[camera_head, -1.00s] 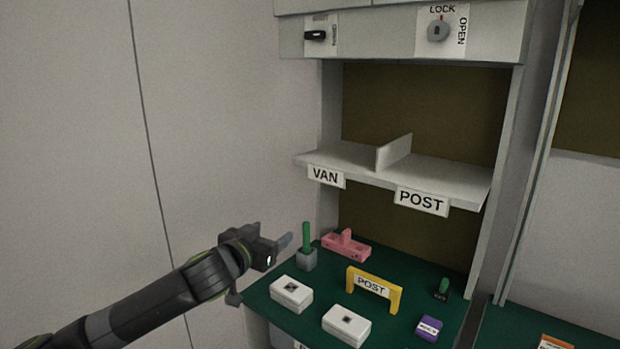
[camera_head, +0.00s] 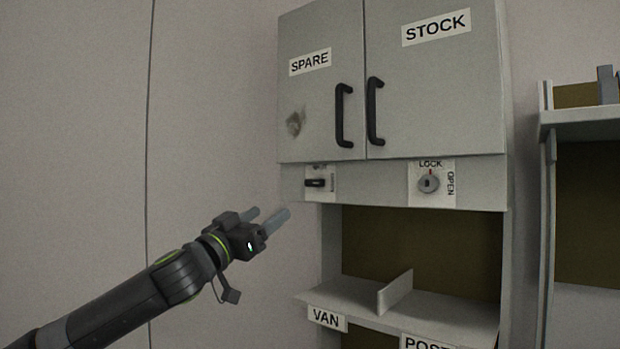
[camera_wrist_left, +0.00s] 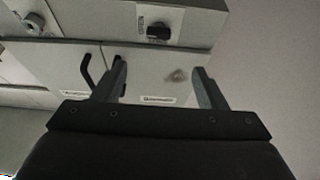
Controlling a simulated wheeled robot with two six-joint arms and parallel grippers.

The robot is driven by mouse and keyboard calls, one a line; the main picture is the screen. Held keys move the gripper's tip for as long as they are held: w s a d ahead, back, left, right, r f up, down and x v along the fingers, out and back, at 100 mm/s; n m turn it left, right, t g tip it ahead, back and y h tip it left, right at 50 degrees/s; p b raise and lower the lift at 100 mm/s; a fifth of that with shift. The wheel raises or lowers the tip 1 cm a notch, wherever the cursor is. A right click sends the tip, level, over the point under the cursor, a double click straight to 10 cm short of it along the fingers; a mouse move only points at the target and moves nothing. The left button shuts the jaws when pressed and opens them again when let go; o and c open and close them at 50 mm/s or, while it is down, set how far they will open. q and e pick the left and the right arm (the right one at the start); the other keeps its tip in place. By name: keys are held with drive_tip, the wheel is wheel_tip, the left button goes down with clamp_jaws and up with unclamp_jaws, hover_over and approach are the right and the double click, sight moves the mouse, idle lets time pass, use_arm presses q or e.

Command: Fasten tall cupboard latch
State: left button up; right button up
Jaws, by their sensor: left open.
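A grey wall cupboard has a left door marked SPARE (camera_head: 312,110) and a right door marked STOCK (camera_head: 436,100), both flush with the front. In the panel below, a small black latch knob (camera_head: 315,183) lies horizontal on a white plate; its small lettering is unreadable. A round grey lock (camera_head: 429,183) sits to its right, between LOCK and OPEN, with a red mark at LOCK. My left gripper (camera_head: 270,214) is open and empty, left of and below the knob, apart from it. The left wrist view shows the knob (camera_wrist_left: 158,32) beyond the open fingers. My right gripper is not seen.
Two black handles (camera_head: 343,115) (camera_head: 375,111) project from the doors. Below is an open bay with a divided shelf (camera_head: 345,294) labelled VAN and POST. A second shelf unit (camera_head: 580,120) stands at right. The wall at left is bare.

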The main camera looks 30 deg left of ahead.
use_arm(q)
drive_tip(key=p, duration=0.7)
approach(312, 185)
drive_tip(key=p+x, duration=0.4)
drive_tip(key=x, duration=0.4)
drive_tip(key=shift+s+a+r+p, duration=0.1)
drive_tip(key=shift+r+p, duration=0.1)
drive_tip(key=shift+p, duration=0.15)
drive_tip(key=shift+p+x, duration=0.3)
drive_tip(key=shift+x, duration=0.45)
drive_tip(key=shift+f, duration=0.2)
